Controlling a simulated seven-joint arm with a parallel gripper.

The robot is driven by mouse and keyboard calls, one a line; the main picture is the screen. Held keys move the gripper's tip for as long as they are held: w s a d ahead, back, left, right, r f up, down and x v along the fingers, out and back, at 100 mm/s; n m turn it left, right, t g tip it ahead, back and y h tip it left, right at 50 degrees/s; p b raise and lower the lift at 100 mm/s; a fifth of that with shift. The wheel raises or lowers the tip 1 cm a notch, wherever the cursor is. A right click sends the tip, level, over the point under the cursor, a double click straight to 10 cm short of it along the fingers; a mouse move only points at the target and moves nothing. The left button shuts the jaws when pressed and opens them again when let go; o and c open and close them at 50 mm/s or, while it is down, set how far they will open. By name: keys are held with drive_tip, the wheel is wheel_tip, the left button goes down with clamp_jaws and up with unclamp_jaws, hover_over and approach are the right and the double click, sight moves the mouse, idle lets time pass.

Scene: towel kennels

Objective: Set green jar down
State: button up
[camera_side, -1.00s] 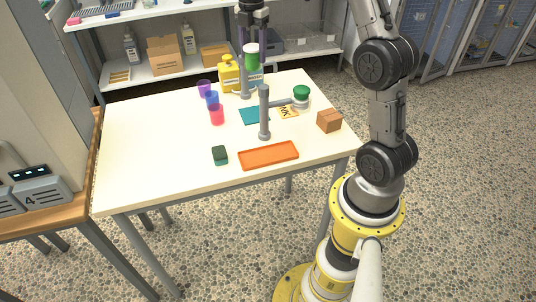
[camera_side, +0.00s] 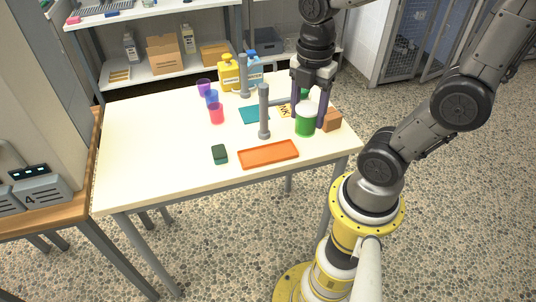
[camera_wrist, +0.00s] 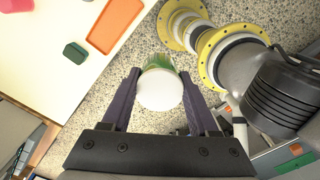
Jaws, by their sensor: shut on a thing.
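The green jar (camera_side: 305,125), with a white top, is between the fingers of my gripper (camera_side: 308,118). The gripper points down and is shut on the jar near the right side of the white table (camera_side: 150,137). The jar looks upright and held above the table, with floor behind it in the wrist view. There the white top of the jar (camera_wrist: 160,91) shows between the two dark fingers, with a strip of green at its far side. Another jar with a green lid is mostly hidden behind my gripper in the side view.
A grey post (camera_side: 264,115) stands left of the jar, and a brown box (camera_side: 332,120) is close on its right. An orange tray (camera_side: 268,154), a dark green block (camera_side: 220,154), a teal square (camera_side: 252,115), cups and bottles are on the table. The table's left part is clear.

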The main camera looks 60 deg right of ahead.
sight(305, 127)
wheel_tip(305, 127, down, 5)
drive_tip(key=shift+w+d+r, duration=0.1)
drive_tip(key=shift+w+r, duration=0.05)
drive_tip(key=shift+r, duration=0.05)
drive_tip(key=w+d+f, duration=0.1)
drive_tip(key=w+f, duration=0.2)
drive_tip(key=w, duration=0.1)
drive_tip(key=w+f, duration=0.3)
drive_tip(key=w, duration=0.1)
drive_tip(key=w+d+f, duration=0.1)
drive_tip(key=w+f, duration=0.1)
drive_tip(key=w, duration=0.2)
drive_tip(key=shift+w+d+f, duration=0.25)
drive_tip(key=shift+d+f, duration=0.05)
drive_tip(key=shift+f, duration=0.1)
drive_tip(key=shift+w+d+f, duration=0.1)
drive_tip(key=shift+w+f, duration=0.5)
drive_tip(key=shift+f, duration=1.6)
drive_tip(key=shift+f, duration=0.15)
drive_tip(key=o, duration=1.2)
